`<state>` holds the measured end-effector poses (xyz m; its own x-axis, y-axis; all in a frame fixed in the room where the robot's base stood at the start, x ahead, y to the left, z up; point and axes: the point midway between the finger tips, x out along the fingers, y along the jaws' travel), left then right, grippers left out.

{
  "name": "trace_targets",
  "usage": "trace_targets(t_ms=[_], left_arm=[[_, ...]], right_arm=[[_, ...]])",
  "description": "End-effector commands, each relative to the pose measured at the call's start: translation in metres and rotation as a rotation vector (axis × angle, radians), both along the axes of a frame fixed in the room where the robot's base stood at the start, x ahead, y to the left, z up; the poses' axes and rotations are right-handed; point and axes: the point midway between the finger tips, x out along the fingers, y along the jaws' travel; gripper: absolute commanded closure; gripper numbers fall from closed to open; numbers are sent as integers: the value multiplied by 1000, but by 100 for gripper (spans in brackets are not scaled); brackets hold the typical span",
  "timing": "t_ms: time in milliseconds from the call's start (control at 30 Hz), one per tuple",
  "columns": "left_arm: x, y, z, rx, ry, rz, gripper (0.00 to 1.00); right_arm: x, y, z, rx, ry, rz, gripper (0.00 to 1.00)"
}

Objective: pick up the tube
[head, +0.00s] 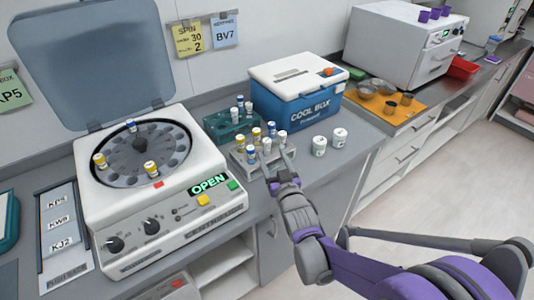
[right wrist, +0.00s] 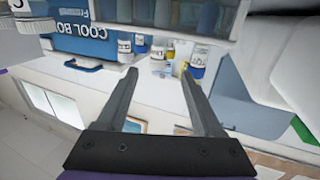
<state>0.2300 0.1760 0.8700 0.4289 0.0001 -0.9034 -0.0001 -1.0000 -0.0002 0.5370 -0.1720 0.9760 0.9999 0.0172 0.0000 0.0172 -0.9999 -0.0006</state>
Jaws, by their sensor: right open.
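My left gripper is not in view.
An open centrifuge (head: 115,205) with several tubes stands at left. A green rack (head: 218,127) with tubes and a blue cool box (head: 300,105) stand behind the grey rack. Two white jars (head: 329,142) stand at right. An orange mat (head: 412,108) with bowls lies farther right.

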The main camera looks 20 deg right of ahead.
Motion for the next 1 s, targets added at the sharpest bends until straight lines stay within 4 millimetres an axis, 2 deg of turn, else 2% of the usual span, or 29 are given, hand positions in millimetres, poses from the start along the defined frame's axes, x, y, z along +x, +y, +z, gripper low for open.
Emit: trace_targets(t_ms=[333, 633, 1000], left_arm=[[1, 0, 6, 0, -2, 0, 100], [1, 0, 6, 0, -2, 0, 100], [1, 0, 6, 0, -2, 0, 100]], right_arm=[[46, -2, 2, 0, 0, 0, 31], [51, -1, 1, 0, 1, 0, 31], [51, -1, 2, 0, 1, 0, 98]])
